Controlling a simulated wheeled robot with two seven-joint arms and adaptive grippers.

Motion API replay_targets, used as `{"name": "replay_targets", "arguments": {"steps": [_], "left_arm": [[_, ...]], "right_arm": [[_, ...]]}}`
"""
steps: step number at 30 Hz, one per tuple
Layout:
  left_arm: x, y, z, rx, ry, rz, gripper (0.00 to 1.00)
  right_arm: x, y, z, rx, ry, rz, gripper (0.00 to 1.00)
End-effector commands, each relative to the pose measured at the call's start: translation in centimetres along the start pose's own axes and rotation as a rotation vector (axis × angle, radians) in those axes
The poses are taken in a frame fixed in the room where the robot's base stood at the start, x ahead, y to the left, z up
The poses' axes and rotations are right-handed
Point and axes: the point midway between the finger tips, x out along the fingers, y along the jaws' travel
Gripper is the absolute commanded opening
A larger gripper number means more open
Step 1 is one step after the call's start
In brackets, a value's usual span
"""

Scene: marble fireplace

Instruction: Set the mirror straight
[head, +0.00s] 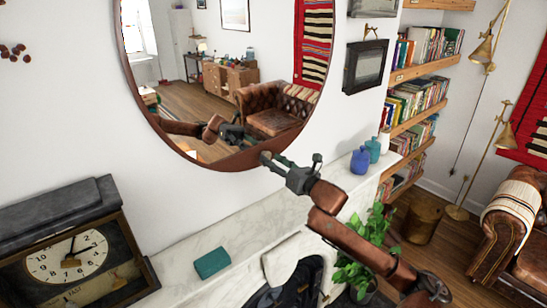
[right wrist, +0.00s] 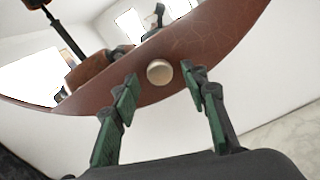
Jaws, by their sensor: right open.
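The round mirror (head: 222,75) with a reddish-brown rim hangs on the white wall; its top is cut off in the head view. Being round, it does not clearly show whether it is tilted. In the right wrist view a pale round knob (right wrist: 159,72) sits on the lower rim (right wrist: 115,103). My right gripper (head: 274,158) is at the lower right edge of the mirror. It is open and empty, with its green-padded fingers on either side of the knob in the wrist view. I cannot tell whether they touch it. My left gripper is not in view, apart from any reflection.
Below is a marble mantel (head: 245,222) with a clock (head: 75,255), a teal box (head: 212,262) and blue vases (head: 360,160). A small dark frame (head: 366,66) hangs right of the mirror. A plant (head: 358,265) stands under my right arm.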

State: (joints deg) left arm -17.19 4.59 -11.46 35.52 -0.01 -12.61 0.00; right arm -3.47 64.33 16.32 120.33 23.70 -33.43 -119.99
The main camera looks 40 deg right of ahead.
Motion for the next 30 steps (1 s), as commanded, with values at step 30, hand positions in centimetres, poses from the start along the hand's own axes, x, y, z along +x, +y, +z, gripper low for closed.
{"name": "replay_targets", "arguments": {"steps": [30], "left_arm": [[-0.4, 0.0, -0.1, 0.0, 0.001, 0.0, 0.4]], "right_arm": [[1.6, 0.1, 0.0, 0.0, 0.0, 0.001, 0.08]]}}
